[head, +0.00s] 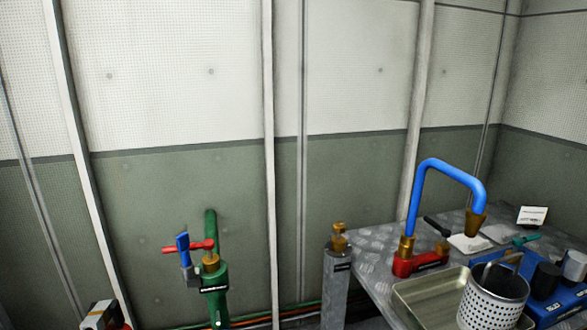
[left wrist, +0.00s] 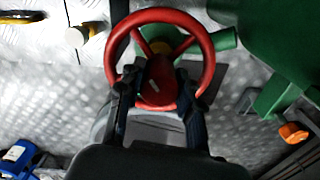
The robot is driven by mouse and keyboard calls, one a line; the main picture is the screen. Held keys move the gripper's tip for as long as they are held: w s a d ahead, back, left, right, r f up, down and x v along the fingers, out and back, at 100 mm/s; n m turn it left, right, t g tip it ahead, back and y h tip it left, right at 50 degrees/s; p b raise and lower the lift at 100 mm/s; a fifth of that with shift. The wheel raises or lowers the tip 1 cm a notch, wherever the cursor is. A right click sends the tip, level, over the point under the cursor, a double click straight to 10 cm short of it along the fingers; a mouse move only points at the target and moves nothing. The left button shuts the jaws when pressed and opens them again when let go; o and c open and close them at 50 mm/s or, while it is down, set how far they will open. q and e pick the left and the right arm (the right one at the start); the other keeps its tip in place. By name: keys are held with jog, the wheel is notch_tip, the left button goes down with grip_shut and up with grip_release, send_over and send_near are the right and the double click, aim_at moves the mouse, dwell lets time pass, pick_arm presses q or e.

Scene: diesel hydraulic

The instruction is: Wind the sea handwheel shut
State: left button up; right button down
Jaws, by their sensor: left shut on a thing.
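The red handwheel (left wrist: 209,48) fills the upper middle of the left wrist view, with a brass centre and a green valve body (left wrist: 224,39) to its right. My left gripper (left wrist: 160,84) is shut on the near part of the wheel, its dark fingers on either side of the red piece. The fingers hide part of the near rim. In the head view, a green pipe valve (head: 219,295) stands by the wall with a red bar (head: 204,245) and a blue-topped part on it; I cannot tell if it is the same valve. Neither gripper shows in the head view.
A metal bench (head: 365,252) at right holds a blue bent pipe (head: 452,166), a steel tray (head: 412,303) and a perforated basket (head: 490,306). A grey post (head: 337,290) stands left of the bench. An orange part (left wrist: 294,133) lies right of the wheel.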

pick_arm(q)
jog(key=m, duration=0.4)
jog(key=shift+s+f+m, duration=0.3)
jog(key=shift+s+f, duration=0.05)
jog(key=m, duration=0.4)
jog(key=shift+m, duration=0.3)
jog(key=m, duration=0.4)
jog(key=shift+m, duration=0.3)
jog(key=m, duration=0.5)
jog(key=shift+a, duration=0.1)
jog(key=o, duration=1)
jog(key=shift+f, duration=0.1)
jog(key=shift+w, duration=0.2)
jog(key=shift+r, duration=0.2)
